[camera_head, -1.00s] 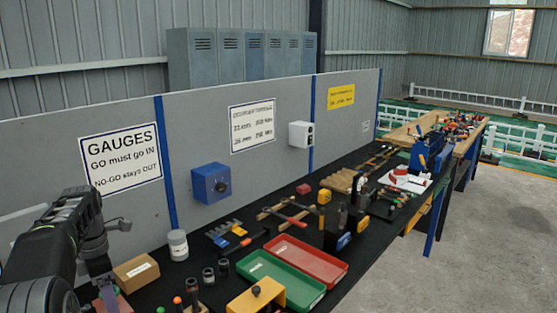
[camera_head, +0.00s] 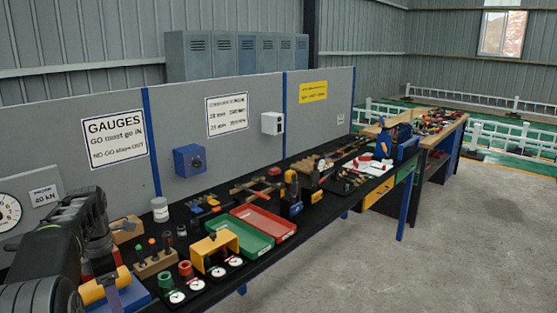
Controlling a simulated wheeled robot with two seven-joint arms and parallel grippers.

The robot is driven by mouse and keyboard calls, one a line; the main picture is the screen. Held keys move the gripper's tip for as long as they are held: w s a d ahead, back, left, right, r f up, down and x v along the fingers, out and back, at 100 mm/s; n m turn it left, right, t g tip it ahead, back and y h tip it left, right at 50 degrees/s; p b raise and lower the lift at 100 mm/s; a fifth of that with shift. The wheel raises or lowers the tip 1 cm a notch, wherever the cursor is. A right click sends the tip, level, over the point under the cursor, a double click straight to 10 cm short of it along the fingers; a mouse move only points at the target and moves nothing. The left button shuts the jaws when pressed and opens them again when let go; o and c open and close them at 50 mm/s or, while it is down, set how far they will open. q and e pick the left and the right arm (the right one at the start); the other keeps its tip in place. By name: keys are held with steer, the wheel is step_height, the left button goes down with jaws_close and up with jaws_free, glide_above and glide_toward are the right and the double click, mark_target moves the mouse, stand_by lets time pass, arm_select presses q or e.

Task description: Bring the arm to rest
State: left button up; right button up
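My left arm comes in from the left edge, a dark bent arm over the near end of the black-topped bench (camera_head: 212,291). Its hand end points down behind the wrist, and the fingers cannot be made out. A yellow cylinder on a blue block (camera_head: 128,294) lies just below and right of that arm; I cannot tell whether anything touches it. My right arm and gripper are not in view.
On the bench stand a wooden block with coloured knobs (camera_head: 154,262), a yellow bracket (camera_head: 214,250), a green tray (camera_head: 243,240), a red tray (camera_head: 264,223) and several dial gauges (camera_head: 218,271). A grey panel (camera_head: 60,155) backs the bench. The concrete floor at right is clear.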

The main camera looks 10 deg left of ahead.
arm_select(q)
steer(key=w+d+f+m+t+y, duration=0.1)
steer(key=w+d+f+m+t, duration=0.15)
steer(key=w+f+m, duration=0.6)
steer(key=s+d+f+m+t+h+b, duration=0.1)
steer(key=s+d+f+m, duration=0.1)
steer(key=d+f+m, duration=0.6)
steer(key=s+d+f+m+t+b, duration=0.1)
steer(key=s+d+f+m, duration=0.3)
steer(key=f, duration=0.7)
steer(key=s+d+f+m+h, duration=0.2)
steer(key=s+d+f+m, duration=0.1)
steer(key=s+d+f, duration=0.95)
steer(key=s+d+f+m+g+h+b, duration=0.1)
steer(key=s+d+g, duration=0.1)
steer(key=s+d, duration=0.4)
steer(key=s+d+f+g+h+b, duration=0.1)
steer(key=s+d+g, duration=0.1)
steer(key=s+d, duration=0.4)
steer(key=s, duration=0.4)
steer(key=shift+s+d+f+m, duration=0.2)
steer(key=shift+s+f+m, duration=0.05)
steer(key=shift+m, duration=0.1)
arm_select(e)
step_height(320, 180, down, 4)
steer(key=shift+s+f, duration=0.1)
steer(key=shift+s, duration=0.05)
